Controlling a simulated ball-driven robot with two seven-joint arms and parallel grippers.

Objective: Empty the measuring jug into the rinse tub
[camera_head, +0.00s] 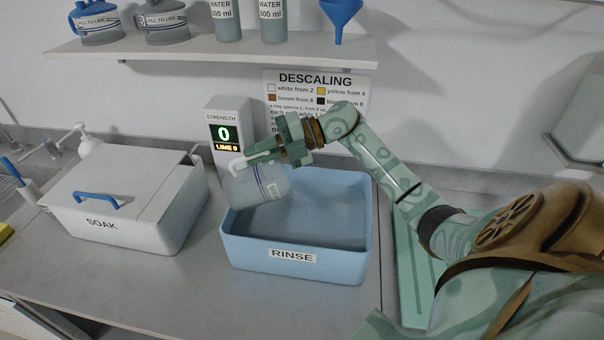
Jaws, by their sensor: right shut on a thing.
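The measuring jug (257,187) is a clear, greyish vessel with blue markings and a white handle. It is tilted over the left back part of the rinse tub. My right gripper (262,156) is shut on the jug at its handle, above the tub's back left corner. The rinse tub (335,262) is a light blue open box labelled RINSE on the counter. Its floor looks grey-blue; I cannot tell how much liquid is in it. No stream from the jug can be made out. My left gripper is not in view.
A white lidded SOAK box (150,232) with a blue handle stands left of the tub. A strength meter (230,125) reading 0 stands behind. A shelf (160,50) holds jugs, water bottles and a blue funnel (341,15). Counter in front is clear.

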